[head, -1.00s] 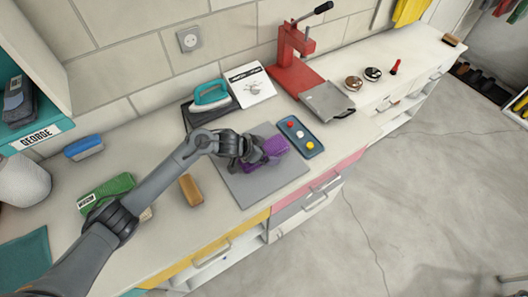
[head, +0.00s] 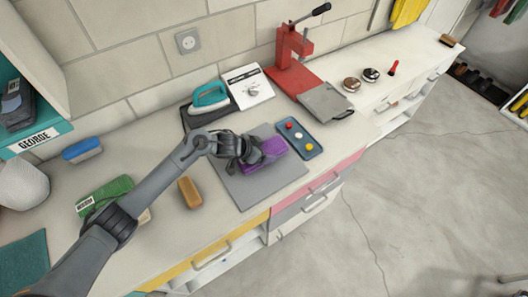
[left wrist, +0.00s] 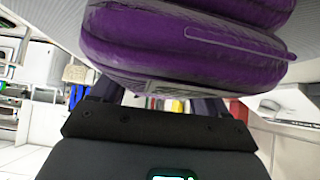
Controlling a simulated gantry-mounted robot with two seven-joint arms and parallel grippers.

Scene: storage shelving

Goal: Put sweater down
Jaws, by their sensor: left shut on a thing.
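A purple folded sweater (head: 264,151) is at the grey mat (head: 262,184) on the counter in the head view. My left gripper (head: 246,152) is shut on the sweater's left side. In the left wrist view the sweater (left wrist: 185,50) fills the top of the picture, its folded layers close to the gripper. The head view does not show clearly whether the sweater touches the mat. My right gripper is not in view.
A blue tray with coloured buttons (head: 300,138) lies just right of the sweater. A teal iron (head: 209,97) and a red press (head: 293,62) stand behind. A brown brush (head: 189,192) and a green folded garment (head: 106,196) lie left. The mat's front part is bare.

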